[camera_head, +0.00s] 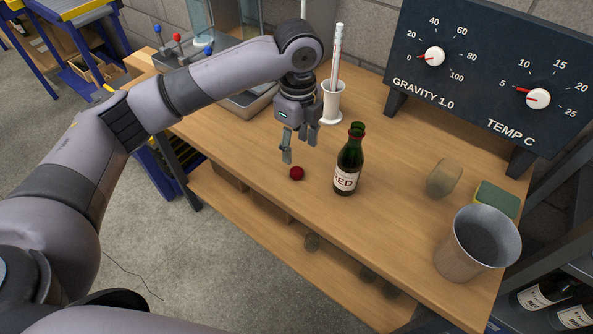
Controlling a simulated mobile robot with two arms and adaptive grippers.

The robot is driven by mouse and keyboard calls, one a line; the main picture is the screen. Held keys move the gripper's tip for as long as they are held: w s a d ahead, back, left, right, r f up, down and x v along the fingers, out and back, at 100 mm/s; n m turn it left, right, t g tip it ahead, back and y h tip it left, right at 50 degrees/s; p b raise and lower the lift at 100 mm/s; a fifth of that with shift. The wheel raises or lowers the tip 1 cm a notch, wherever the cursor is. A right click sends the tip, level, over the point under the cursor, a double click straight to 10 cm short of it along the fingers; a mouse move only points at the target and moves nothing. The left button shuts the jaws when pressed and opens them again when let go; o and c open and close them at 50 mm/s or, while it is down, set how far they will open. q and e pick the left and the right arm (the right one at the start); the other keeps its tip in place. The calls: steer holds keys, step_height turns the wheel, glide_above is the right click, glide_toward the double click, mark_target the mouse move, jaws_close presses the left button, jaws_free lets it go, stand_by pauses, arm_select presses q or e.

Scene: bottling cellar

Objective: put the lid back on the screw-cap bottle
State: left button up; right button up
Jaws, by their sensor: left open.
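A dark green bottle (349,161) with a white label reading "ED" stands upright on the wooden bench. Its mouth shows open, with no lid on it. A small dark red round lid (296,173) lies on the bench to the left of the bottle. My left gripper (299,152) is open and empty, pointing down above and a little behind the red lid, apart from it. My right gripper is not in view.
A white cylinder (331,103) with a hydrometer stands behind the bottle. A dial board (480,75) stands at the back. The bench around the lid is clear.

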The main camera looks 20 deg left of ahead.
mark_target(297, 171)
arm_select(q)
steer(key=shift+f, duration=1.6)
step_height(297, 171, down, 5)
steer(key=shift+a+f, duration=0.1)
steer(key=shift+c, duration=0.3)
steer(key=c, duration=0.8)
